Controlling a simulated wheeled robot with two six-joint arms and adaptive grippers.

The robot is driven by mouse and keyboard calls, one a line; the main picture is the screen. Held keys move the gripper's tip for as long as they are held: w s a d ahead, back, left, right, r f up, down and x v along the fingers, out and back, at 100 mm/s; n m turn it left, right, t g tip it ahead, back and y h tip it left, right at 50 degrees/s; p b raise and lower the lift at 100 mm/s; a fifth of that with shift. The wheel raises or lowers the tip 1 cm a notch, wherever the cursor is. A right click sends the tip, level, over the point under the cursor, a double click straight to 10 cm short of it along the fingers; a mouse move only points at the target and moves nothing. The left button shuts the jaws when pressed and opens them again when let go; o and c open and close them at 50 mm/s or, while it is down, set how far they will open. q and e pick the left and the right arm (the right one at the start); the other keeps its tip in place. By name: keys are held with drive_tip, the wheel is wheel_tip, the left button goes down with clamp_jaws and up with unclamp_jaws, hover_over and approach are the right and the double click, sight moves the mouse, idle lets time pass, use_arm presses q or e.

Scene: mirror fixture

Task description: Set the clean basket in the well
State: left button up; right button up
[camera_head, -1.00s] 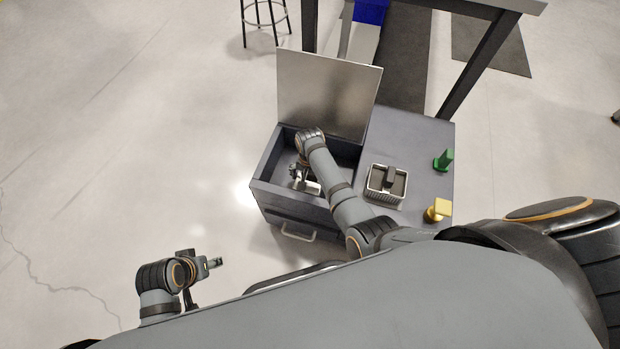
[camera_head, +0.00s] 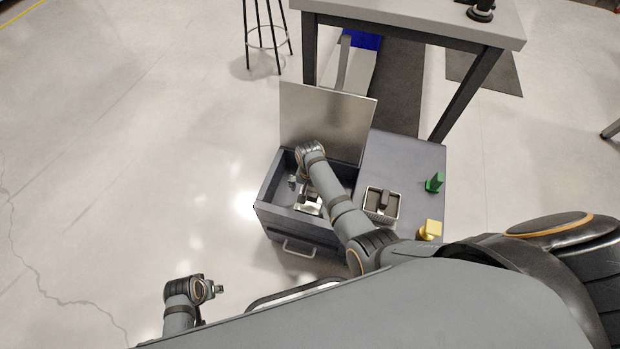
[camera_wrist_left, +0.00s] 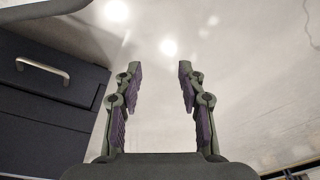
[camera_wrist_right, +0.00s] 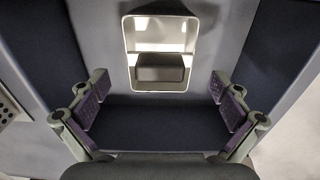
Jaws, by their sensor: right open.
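A bright-walled basket (camera_wrist_right: 130,35) with a grey grip block (camera_wrist_right: 160,72) sits inside the open well (camera_head: 266,190) of the cabinet. A pale part of it (camera_head: 311,204) shows in the head view, partly hidden by my right arm. My right gripper (camera_head: 299,187) is in the well opening, open, its fingers apart on either side below the basket in the right wrist view. A second basket (camera_head: 369,212), with a dark block in it, stands on the deck right of the well. I cannot tell by looks which is clean. My left gripper (camera_wrist_left: 158,82) is open and empty, outside the cabinet.
The metallic lid (camera_head: 325,120) stands raised behind the well. A green piece (camera_head: 434,183) and a yellow piece (camera_head: 430,230) stand on the deck (camera_head: 400,155). A drawer handle (camera_head: 299,248) juts from the front. A table (camera_head: 420,25) is behind. Floor at left is clear.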

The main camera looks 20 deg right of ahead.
wheel_tip(320, 180, up, 4)
drive_tip(key=p, duration=0.3)
drive_tip(key=shift+f, duration=0.15)
wheel_tip(320, 180, up, 2)
drive_tip(key=p, duration=0.3)
drive_tip(key=shift+r, duration=0.2)
use_arm(q)
drive_tip(key=s+a+f, duration=0.3)
drive_tip(key=s+f, duration=0.6)
drive_tip(key=s, duration=0.1)
drive_tip(key=shift+s+f, duration=0.15)
drive_tip(key=shift+s, duration=0.15)
